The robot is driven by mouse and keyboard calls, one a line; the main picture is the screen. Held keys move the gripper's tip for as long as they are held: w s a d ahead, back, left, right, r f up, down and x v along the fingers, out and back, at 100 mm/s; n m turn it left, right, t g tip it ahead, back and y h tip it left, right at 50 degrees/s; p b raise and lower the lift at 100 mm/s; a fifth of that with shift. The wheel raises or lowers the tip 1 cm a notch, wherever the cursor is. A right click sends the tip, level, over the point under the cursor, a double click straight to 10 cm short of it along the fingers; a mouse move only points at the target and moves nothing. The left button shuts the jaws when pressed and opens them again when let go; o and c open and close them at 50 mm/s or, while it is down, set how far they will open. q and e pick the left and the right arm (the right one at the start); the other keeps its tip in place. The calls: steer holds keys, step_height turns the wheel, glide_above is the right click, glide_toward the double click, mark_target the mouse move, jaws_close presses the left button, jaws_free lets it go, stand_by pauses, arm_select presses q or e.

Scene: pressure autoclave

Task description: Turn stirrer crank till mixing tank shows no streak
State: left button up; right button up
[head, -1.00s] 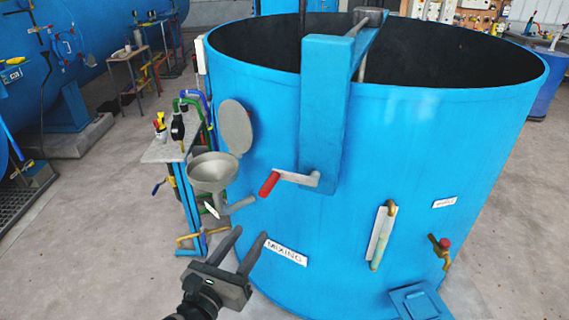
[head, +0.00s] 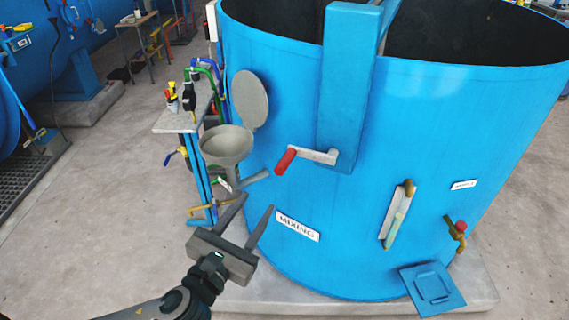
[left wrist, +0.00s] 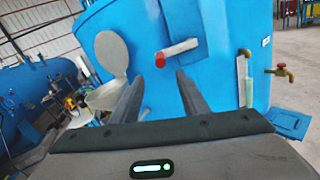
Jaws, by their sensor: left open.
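The blue mixing tank (head: 400,120) stands open-topped with a white MIXING label (head: 297,227). The stirrer crank (head: 313,155) is a grey arm with a red handle (head: 286,161), on the front of the blue upright housing (head: 348,90); the handle points left. It also shows in the left wrist view, with its red handle (left wrist: 160,60) just beyond the fingertips. My left gripper (head: 257,202) is open and empty, below and left of the handle, apart from it. The sight glass (head: 397,215) is on the tank front; I cannot make out a streak. My right gripper is not in view.
A grey hopper bowl (head: 226,146) with its round lid (head: 250,98) raised juts from the tank's left side, close to my left gripper. A small stand (head: 184,118) with hoses is behind it. A red-knobbed tap (head: 458,230) is at right.

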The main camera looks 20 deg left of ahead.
mark_target(284, 163)
arm_select(q)
steer(key=w, duration=0.5)
steer(key=w+d, duration=0.1)
steer(key=w, duration=0.4)
steer(key=w+b, duration=0.1)
steer(key=w, duration=0.4)
steer(key=shift+w+d, duration=0.2)
steer(key=shift+d, duration=0.15)
steer(key=shift+w, duration=0.6)
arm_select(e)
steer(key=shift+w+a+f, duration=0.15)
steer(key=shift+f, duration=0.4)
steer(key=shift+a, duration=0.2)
arm_select(q)
jaws_close()
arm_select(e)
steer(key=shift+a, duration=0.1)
